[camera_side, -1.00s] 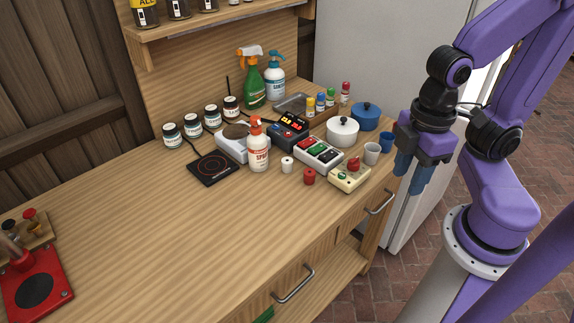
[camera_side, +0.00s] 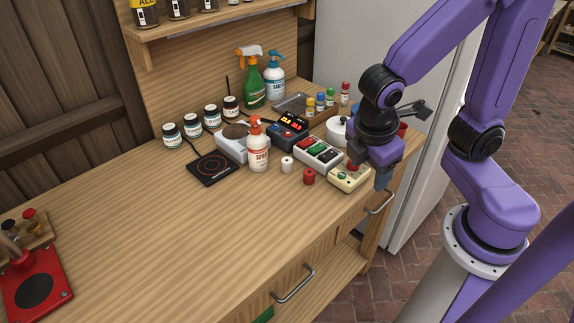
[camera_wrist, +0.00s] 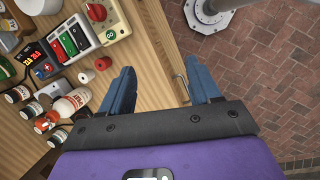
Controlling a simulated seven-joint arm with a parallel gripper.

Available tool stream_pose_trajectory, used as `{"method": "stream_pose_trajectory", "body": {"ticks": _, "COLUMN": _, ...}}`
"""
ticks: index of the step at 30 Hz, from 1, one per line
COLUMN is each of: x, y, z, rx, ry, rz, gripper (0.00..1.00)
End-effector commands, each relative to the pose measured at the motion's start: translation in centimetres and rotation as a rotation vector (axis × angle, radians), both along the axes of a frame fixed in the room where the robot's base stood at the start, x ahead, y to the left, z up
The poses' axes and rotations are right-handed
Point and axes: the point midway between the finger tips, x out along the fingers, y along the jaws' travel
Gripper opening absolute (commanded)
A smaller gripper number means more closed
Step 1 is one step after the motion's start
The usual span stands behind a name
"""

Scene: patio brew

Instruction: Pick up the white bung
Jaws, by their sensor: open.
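The white bung (camera_side: 287,164) stands upright on the wooden counter, between the red-topped spray bottle and the red bung (camera_side: 309,177). In the wrist view the white bung (camera_wrist: 86,76) is left of the jaws, with the red bung (camera_wrist: 103,63) just above it. My gripper (camera_side: 384,178) is to the right of both bungs, near the front edge of the counter, beside the cream box. In the wrist view my gripper (camera_wrist: 161,82) has its two blue fingers apart and nothing between them. The bung is outside the jaws and not touched.
The cream box (camera_side: 348,178) with a red knob, the switch box (camera_side: 318,152) and the spray bottle (camera_side: 258,147) stand close around the bungs. A black hot plate (camera_side: 213,168) is farther left. The counter's front left (camera_side: 180,240) is clear.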

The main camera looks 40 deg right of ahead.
Motion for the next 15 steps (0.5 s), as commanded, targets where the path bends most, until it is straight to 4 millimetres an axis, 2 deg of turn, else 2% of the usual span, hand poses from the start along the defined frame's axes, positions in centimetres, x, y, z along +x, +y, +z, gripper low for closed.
{"method": "stream_pose_trajectory", "body": {"ticks": 6, "x": 5.7, "y": 3.0, "z": -2.0, "rx": -0.278, "ry": -0.013, "rz": 0.187, "gripper": 0.62}}
{"method": "stream_pose_trajectory", "body": {"ticks": 15, "x": 12.4, "y": 7.6, "z": -5.3, "rx": -0.644, "ry": -0.013, "rz": 0.439, "gripper": 0.62}}
